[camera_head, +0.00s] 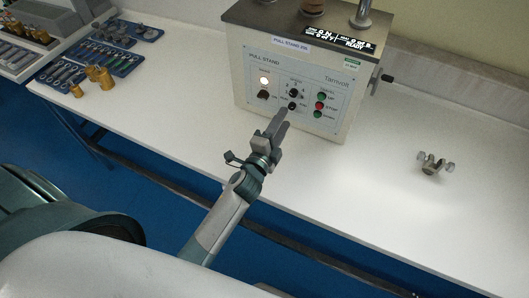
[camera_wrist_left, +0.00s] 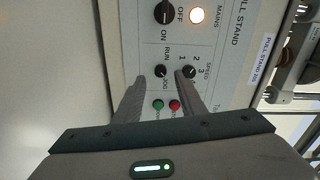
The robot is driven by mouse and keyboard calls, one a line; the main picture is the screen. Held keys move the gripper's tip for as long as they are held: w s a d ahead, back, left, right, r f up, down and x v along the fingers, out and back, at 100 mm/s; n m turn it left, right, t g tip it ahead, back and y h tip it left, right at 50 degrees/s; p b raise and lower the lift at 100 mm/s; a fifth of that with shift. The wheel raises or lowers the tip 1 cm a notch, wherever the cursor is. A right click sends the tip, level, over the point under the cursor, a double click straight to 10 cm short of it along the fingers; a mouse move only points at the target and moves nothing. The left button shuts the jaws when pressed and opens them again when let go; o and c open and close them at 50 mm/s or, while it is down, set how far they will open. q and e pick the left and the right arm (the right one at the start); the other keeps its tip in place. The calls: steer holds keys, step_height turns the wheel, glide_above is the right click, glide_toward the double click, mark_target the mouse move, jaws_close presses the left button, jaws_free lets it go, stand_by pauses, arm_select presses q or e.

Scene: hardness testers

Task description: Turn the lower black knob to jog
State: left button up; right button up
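The lower black knob (camera_head: 292,106), marked RUN and JOG, is on the front panel of the pull stand (camera_head: 300,85). It also shows in the left wrist view (camera_wrist_left: 160,71); its exact setting is too small to read. My left gripper (camera_head: 284,112) reaches up to the panel just below this knob. In the left wrist view my left gripper (camera_wrist_left: 161,76) is open, with one fingertip on each side of the knob. I cannot tell whether the fingers touch it. The right gripper is not in view.
The black speed knob (camera_head: 293,92) is just above; in the wrist view it (camera_wrist_left: 189,72) is close beside one fingertip. Green and red buttons (camera_head: 320,105) are to the right. The mains lamp (camera_head: 264,80) is lit. A small metal part (camera_head: 433,164) lies right on the white bench.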

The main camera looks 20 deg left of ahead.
arm_select(q)
steer(key=s+b, duration=0.3)
steer(key=s, duration=0.9)
steer(key=shift+s+a, duration=0.2)
steer(key=shift+s, duration=0.2)
steer(key=shift+s, duration=0.1)
